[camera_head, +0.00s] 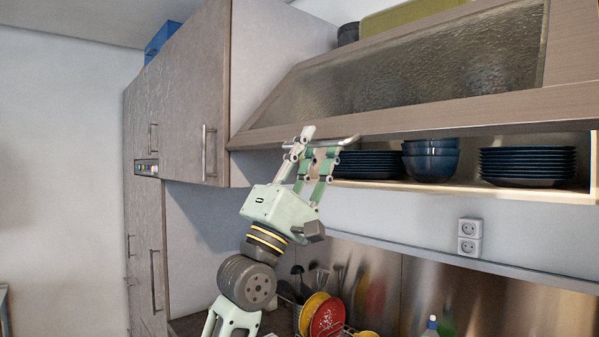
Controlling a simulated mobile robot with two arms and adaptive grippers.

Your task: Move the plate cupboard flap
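The plate cupboard flap (420,117) has a wooden frame and a textured glass pane (430,68). It is tilted outward and partly raised, with the shelf showing below it. A metal bar handle (348,141) sits at its lower edge, toward the left. My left gripper (312,146) comes up from below and is at this handle, its fingers overlapping the bar in the picture. I cannot tell whether the fingers are closed on the bar. My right gripper is not in view.
Dark blue plates (528,163) and bowls (431,160) stand on the cupboard shelf (440,191). A tall wooden cabinet (180,100) with bar handles is at the left. Below are a dish rack with colored plates (327,318), a bottle (431,327) and wall sockets (470,237).

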